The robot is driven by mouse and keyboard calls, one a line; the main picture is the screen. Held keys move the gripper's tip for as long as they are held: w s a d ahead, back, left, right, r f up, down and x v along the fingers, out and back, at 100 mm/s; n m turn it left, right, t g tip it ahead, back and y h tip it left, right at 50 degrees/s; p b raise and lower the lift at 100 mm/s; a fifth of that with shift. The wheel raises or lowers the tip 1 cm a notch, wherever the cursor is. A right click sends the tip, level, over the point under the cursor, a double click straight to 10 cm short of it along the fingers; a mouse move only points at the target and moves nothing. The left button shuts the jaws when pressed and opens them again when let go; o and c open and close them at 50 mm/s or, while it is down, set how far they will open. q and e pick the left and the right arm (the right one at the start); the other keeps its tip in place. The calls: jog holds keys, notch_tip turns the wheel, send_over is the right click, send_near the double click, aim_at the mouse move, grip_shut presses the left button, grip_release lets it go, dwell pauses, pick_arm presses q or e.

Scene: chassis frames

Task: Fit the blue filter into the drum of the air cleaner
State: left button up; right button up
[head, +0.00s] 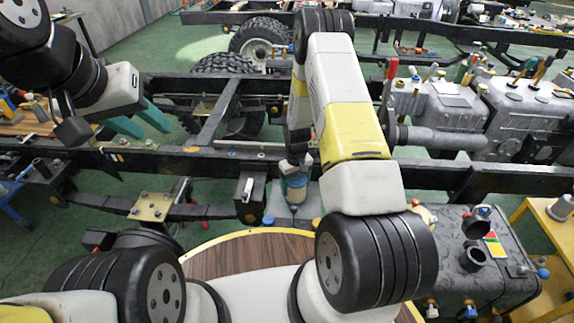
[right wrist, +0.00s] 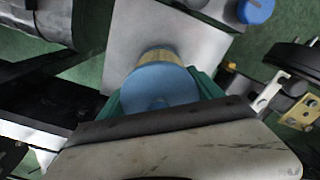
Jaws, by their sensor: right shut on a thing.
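The blue filter (right wrist: 158,86) is between the teal fingers of my right gripper (right wrist: 162,98) in the right wrist view. Its blue end faces the camera and a tan pleated part shows beyond it. In the head view the filter (head: 295,187) shows blue and tan beside my right arm, which hides most of my right gripper. A pale grey plate (right wrist: 125,45) lies behind the filter; I cannot tell whether they touch. My left gripper (head: 154,132) is open and empty at the left, above the frame. I cannot surely make out the air cleaner's drum.
Dark chassis rails (head: 460,180) cross the scene, with a wheel (head: 258,42) and a grey engine (head: 440,110) behind. A grey tank (head: 478,275) with a dark open cylinder stands at lower right. A blue knob (right wrist: 255,10) is close to the plate. A wooden round top (head: 245,255) is in front.

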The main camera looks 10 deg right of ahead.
jog(key=o, duration=1.5)
jog(key=shift+f, duration=0.1)
